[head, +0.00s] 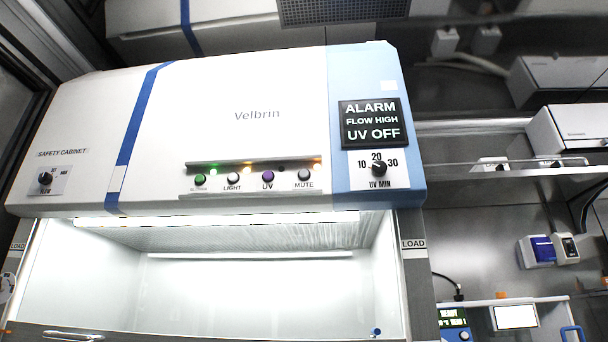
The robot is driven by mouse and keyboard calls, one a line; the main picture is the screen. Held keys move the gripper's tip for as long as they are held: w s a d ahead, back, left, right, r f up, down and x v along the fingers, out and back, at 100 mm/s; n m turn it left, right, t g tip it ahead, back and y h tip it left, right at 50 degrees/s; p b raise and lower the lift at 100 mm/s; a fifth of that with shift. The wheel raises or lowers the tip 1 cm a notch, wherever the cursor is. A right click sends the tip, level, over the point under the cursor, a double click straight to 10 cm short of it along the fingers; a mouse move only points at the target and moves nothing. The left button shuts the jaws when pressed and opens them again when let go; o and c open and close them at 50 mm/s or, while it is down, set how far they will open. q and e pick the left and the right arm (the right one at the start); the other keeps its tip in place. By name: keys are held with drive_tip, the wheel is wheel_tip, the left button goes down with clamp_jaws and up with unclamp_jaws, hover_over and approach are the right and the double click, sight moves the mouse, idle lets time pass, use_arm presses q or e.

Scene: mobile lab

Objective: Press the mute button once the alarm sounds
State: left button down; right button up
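The safety cabinet (230,90) fills the left and middle of the head view. Its display (371,123) reads ALARM, FLOW HIGH, UV OFF. Small lights above the row glow green and orange, with an orange one above MUTE. Neither of my grippers shows in the view.
A UV MIN dial (379,168) sits below the display, and a flow knob (45,178) is at the cabinet's left. The lit work opening (230,290) is below. A shelf (480,175) with boxes and bench devices (515,317) stand at the right. Nothing visible blocks the button row.

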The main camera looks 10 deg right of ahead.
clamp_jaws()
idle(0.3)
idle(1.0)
